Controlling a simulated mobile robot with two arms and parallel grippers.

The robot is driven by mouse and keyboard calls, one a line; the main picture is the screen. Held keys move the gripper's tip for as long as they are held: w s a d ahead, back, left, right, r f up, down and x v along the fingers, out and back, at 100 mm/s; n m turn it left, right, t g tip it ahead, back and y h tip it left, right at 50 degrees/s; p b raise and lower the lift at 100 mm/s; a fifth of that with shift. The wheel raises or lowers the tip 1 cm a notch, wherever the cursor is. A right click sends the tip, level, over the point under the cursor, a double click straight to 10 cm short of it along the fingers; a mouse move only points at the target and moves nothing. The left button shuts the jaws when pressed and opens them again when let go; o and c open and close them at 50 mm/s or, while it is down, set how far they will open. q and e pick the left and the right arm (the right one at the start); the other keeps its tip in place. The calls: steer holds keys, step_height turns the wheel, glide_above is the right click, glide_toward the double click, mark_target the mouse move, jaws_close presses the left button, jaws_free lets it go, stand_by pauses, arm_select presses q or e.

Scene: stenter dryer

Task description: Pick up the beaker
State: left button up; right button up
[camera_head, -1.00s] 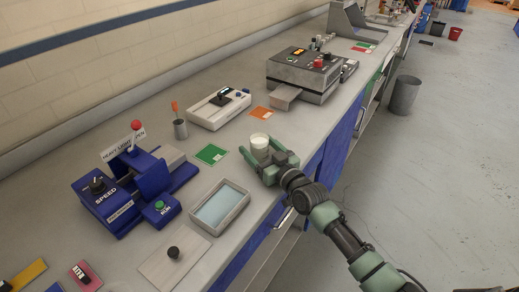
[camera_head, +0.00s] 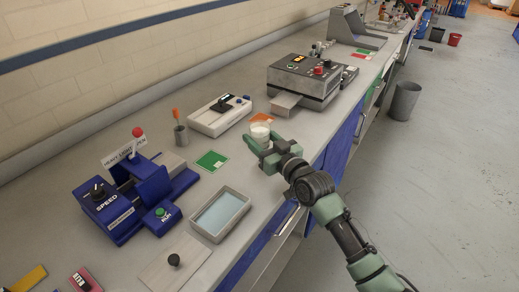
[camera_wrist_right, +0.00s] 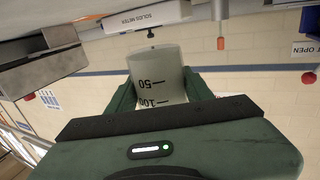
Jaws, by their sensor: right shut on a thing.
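The beaker (camera_head: 260,131) is a small pale cup with white contents, held at the front part of the bench. My right gripper (camera_head: 263,149) is shut on it, one green finger on each side. In the right wrist view the beaker (camera_wrist_right: 158,75) appears upside down with printed marks 50 and 100, between the fingers of the right gripper (camera_wrist_right: 155,88). It looks raised off the bench, but its base is hidden by the fingers in the head view. My left gripper is not in view.
A green card (camera_head: 212,160) and a shallow tray (camera_head: 222,213) lie left of and below the gripper. An orange card (camera_head: 262,118) lies just behind the beaker. A white meter (camera_head: 219,116), a grey machine (camera_head: 304,80) and a blue machine (camera_head: 125,205) stand around.

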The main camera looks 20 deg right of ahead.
step_height(320, 180, up, 14)
steer(key=shift+f, duration=0.15)
